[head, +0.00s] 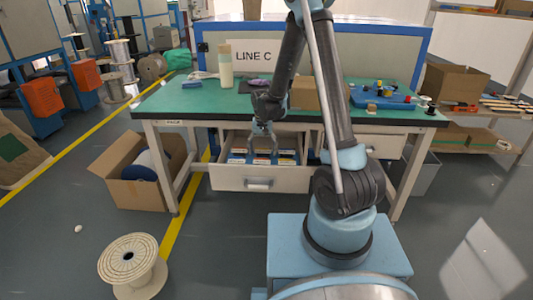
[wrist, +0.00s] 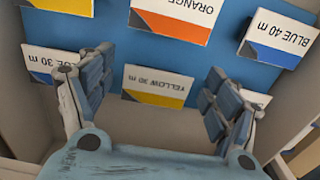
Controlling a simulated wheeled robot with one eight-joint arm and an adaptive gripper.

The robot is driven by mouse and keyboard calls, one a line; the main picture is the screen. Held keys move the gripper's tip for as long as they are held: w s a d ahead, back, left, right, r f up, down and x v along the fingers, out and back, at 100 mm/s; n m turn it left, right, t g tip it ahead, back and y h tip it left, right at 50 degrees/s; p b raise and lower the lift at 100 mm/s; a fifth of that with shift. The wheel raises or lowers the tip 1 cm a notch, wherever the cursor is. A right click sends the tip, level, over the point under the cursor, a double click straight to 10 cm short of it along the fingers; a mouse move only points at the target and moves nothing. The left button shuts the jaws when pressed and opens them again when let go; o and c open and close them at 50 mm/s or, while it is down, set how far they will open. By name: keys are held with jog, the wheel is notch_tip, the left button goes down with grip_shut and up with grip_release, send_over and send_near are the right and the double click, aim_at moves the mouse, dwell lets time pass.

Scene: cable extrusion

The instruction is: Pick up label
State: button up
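In the wrist view, a white label with a yellow corner, reading YELLOW 30 m (wrist: 157,86), lies on the blue drawer floor between my finger tips. My gripper (wrist: 158,75) is open above it, one finger on each side, with nothing held; whether the fingers touch the label I cannot tell. An orange label (wrist: 173,17) and a BLUE 40 m label (wrist: 278,38) lie farther up. A blue 30 m label (wrist: 50,64) is partly hidden by the left finger. In the head view my gripper (head: 263,138) reaches down into the open drawer (head: 230,178).
The drawer walls stand close around my gripper. The green table (head: 195,103) above holds a beige bottle (head: 225,65), a cardboard box (head: 304,93) and a blue tray (head: 378,97).

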jog(key=c, duration=0.4)
jog(key=shift+r, duration=0.1)
jog(key=shift+c, duration=0.2)
